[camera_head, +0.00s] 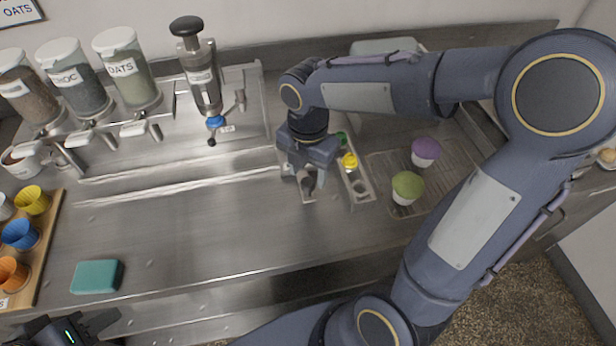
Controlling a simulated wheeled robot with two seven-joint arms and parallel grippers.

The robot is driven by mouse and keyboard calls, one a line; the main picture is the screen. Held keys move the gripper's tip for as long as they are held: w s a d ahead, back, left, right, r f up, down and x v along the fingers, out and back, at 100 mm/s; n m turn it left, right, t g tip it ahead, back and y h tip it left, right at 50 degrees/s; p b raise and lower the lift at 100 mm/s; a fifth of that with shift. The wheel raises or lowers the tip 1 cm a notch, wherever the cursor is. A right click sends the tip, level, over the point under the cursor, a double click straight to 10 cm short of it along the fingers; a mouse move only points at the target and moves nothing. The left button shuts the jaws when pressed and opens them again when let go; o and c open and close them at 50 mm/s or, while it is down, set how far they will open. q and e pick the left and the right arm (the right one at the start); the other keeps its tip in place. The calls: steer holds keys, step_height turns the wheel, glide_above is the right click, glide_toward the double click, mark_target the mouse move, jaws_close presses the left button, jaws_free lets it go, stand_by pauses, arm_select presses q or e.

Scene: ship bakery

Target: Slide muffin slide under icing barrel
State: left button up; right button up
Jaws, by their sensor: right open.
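The icing barrel (205,85) is a clear and metal cylinder with a black knob on top and a blue nozzle below, standing upright at the back. My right gripper (306,180) points down over the right end of a long metal track, open, around or just above a small dark brown piece. A narrow metal part shows under its fingers and seems to be the muffin slide (308,199); the gripper hides most of it. I cannot tell whether the fingers touch it. My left gripper (90,328) is partly in view at the bottom left, away from these things; its jaws are unclear.
A metal holder (364,198) with green and yellow pieces stands close right of my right gripper. Green-topped (407,187) and purple-topped (425,151) muffins sit on a rack. A teal sponge (97,277) and a board of coloured cups (45,245) lie left. The middle counter is clear.

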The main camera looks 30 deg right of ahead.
steer(key=shift+f, duration=1.45)
jaws_close()
